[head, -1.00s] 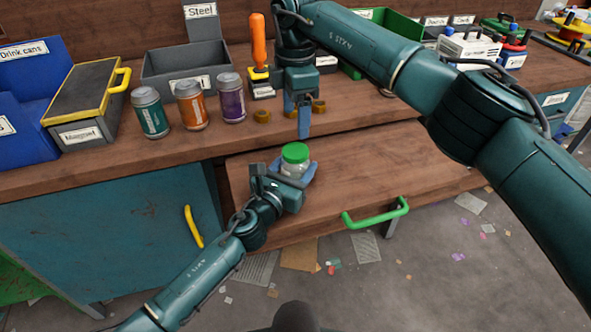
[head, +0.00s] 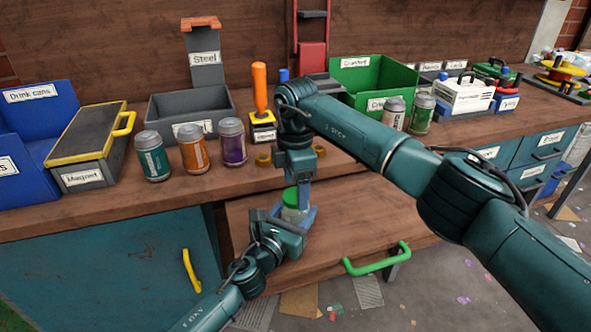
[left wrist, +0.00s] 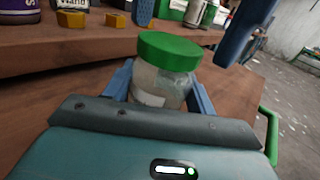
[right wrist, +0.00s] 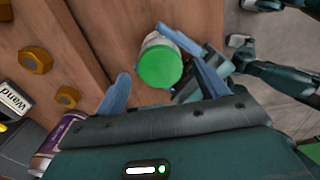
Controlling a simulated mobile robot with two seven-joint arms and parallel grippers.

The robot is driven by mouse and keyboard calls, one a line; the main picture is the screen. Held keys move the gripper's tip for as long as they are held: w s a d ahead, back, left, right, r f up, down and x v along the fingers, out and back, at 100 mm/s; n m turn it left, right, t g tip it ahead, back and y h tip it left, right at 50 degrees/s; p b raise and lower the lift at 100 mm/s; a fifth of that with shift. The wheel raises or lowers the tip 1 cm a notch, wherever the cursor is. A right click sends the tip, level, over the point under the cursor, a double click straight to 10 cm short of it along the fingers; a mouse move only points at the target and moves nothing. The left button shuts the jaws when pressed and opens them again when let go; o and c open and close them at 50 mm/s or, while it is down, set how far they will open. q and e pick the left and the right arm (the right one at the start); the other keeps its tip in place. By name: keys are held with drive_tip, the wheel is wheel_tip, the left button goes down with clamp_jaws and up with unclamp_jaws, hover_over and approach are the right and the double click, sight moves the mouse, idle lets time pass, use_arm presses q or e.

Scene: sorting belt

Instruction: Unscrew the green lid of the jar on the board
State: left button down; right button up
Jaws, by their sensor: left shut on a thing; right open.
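The jar (left wrist: 158,86) is clear glass with a green lid (left wrist: 170,50) on top. It stands upright on the wooden board (head: 345,222). My left gripper (left wrist: 160,92) is shut on the jar's body, one blue finger on each side. My right gripper (right wrist: 163,88) is open above the jar. In the right wrist view the green lid (right wrist: 160,66) shows between its spread fingers, nearer the right one, and I see no grip on it. In the head view the lid (head: 290,197) is partly hidden behind my right gripper (head: 300,188).
Teal, orange and purple cans (head: 193,149) stand on the bench at left. Brass nuts (right wrist: 35,60) and an orange-handled tool (head: 260,88) are behind the board. A green bin (head: 372,78) stands further back. The board's right part is clear, with a green handle (head: 377,260) in front.

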drive_tip(key=shift+f, duration=0.65)
drive_tip(key=c, duration=1.1)
